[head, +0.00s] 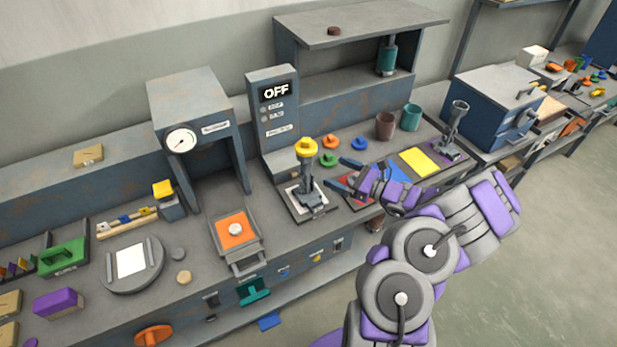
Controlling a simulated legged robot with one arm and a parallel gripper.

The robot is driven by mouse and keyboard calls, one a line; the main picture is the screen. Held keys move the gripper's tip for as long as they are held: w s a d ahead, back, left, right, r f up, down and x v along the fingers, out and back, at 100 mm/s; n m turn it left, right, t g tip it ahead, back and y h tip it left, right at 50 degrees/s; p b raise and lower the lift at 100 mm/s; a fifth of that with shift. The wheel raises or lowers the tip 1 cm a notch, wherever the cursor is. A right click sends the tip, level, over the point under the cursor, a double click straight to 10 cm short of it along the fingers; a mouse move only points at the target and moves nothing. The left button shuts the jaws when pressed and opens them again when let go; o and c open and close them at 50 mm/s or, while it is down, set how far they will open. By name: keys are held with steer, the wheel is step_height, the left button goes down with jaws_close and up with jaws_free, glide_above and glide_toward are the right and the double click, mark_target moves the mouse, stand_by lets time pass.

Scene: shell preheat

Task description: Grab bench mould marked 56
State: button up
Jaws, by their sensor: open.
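No number 56 can be read on anything in view, so I cannot tell which thing is the bench mould. A grey upright piece with a yellow knob (306,150) stands on a pale pad on the bench, left of my gripper. A similar grey upright piece (455,125) stands on a purple pad farther right. My gripper (338,173) is open, its two dark fingers pointing left towards the yellow-knobbed piece, apart in the picture. Nothing shows between the fingers. My gripper and arm hide part of a red and a blue sheet beneath.
A control box reading OFF (276,93) stands behind. Orange, green and blue knobs (331,141) lie near my gripper. Two cups (411,117), a yellow sheet (419,162) and a blue cabinet (497,128) are to the right. A gauge press (190,105) and an orange-topped tray (250,252) are left.

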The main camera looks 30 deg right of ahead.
mark_target(314, 158)
steer(key=shift+m+t+h, duration=0.4)
steer(key=shift+m+h, duration=0.4)
steer(key=w+a, duration=0.1)
steer(key=w, duration=0.2)
steer(key=w+f+b, duration=0.1)
steer(key=w, duration=0.2)
steer(key=w+a+f+b, duration=0.1)
steer(key=w, duration=0.2)
steer(key=shift+w+a, duration=0.3)
steer(key=shift+r+b+x, duration=0.15)
steer(key=shift+b+x, duration=0.15)
steer(key=shift+x, duration=1.2)
steer(key=shift+r+b+x, duration=0.2)
steer(key=shift+b+x, duration=0.05)
steer(key=shift+x, duration=1.25)
steer(key=shift+d, duration=0.1)
steer(key=shift+c, duration=0.4)
jaws_close()
